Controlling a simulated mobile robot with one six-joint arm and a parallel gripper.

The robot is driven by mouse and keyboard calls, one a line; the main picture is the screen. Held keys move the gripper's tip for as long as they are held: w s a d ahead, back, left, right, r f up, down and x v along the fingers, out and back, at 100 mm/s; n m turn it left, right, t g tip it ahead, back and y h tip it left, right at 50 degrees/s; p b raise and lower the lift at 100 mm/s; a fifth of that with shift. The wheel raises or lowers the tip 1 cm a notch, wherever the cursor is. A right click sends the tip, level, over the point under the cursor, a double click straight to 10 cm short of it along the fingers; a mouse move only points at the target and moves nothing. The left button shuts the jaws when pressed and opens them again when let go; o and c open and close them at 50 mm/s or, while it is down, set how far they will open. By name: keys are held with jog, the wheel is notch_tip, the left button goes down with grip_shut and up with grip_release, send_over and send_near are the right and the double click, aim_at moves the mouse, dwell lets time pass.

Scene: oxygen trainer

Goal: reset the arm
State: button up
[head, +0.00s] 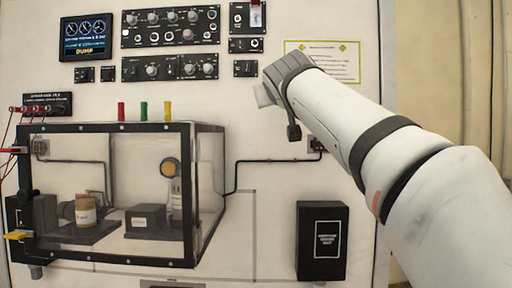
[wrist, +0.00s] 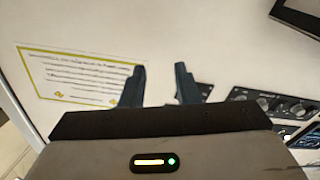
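My arm (head: 410,160) reaches in from the right in the head view, up in front of the panel. Its wrist end is near the yellow-bordered notice; the fingers are mostly hidden there. In the wrist view my gripper (wrist: 160,86) shows two dark fingers standing apart with a gap between them. Nothing is between them but the white panel behind. The gripper is open and empty.
The white wall panel carries a screen (head: 86,37), knob panels (head: 170,68) and a notice (head: 335,60). A clear black-framed chamber (head: 110,127) juts out at lower left. A black box (head: 321,242) is mounted at lower right. Red wires hang at the far left.

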jog(key=s+d+f+g+p, duration=0.2)
jog(key=f+g+p, duration=0.1)
jog(key=f, duration=0.3)
jog(key=s+d+f+m+g+h+p, duration=0.1)
jog(key=s+d+f+g+p, duration=0.15)
jog(key=f, duration=0.45)
jog(key=s+d+f+g+p, duration=0.2)
jog(key=d+f+g+p, duration=0.15)
jog(key=f, duration=0.25)
jog(key=s+d+f+m+g+y+p, duration=0.1)
jog(key=s+f+g+p, duration=0.6)
jog(key=s+f, duration=1.2)
jog(key=s+m+p, duration=0.1)
jog(key=s, duration=0.2)
jog(key=shift+d+f+p, duration=0.15)
jog(key=shift+d+p, duration=0.2)
jog(key=shift+s, duration=0.1)
jog(key=shift+c, duration=0.6)
